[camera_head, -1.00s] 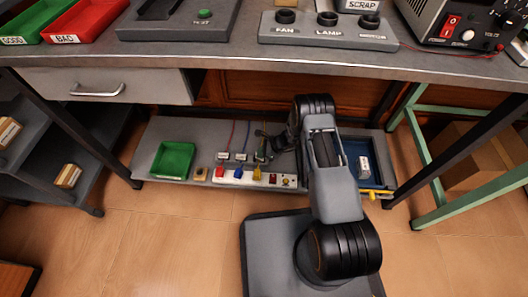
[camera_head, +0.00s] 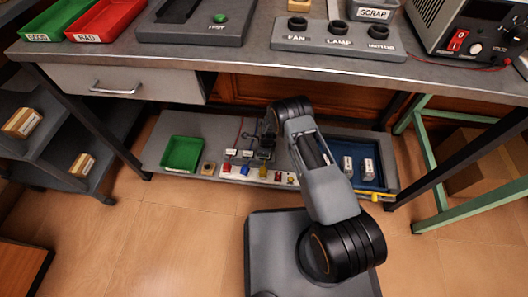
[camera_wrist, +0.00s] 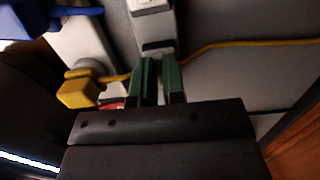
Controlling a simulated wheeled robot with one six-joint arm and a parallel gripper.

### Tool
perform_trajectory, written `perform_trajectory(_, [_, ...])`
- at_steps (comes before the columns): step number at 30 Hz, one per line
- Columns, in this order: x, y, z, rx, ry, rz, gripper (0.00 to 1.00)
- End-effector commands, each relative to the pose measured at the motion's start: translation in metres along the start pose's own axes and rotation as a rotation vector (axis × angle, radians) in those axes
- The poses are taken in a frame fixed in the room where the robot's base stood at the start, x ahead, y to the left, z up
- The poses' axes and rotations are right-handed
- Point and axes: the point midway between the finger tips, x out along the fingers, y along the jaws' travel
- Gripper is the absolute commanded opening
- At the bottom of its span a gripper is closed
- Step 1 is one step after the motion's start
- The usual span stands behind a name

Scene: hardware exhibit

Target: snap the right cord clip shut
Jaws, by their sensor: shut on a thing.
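The right cord clip (camera_wrist: 157,46) is a small dark piece below a white label block in the wrist view. The yellow cord (camera_wrist: 225,44) passes by it, from the yellow plug (camera_wrist: 78,92) at left off to the right. My gripper (camera_wrist: 160,64) has its two green fingers close together at the clip, shut on it. The fingers hide part of the clip and cord, so I cannot tell whether the clip is fully closed. In the head view my gripper (camera_head: 265,147) is low over the shelf, behind the yellow plug (camera_head: 263,172), and covers the clip.
The power strip (camera_head: 236,174) holds red, blue and yellow plugs. A green tray (camera_head: 168,167) stands left; a blue tray (camera_head: 340,181) with white-labelled items stands right. The bench top (camera_head: 230,62) overhangs the shelf, with table legs on both sides.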

Motion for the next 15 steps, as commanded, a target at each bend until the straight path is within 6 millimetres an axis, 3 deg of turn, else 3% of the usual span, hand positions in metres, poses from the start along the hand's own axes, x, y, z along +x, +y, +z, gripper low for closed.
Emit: perform_trajectory(15, [0.0011, -0.0007, 0.0013, 0.001, 0.034, -0.001, 0.00])
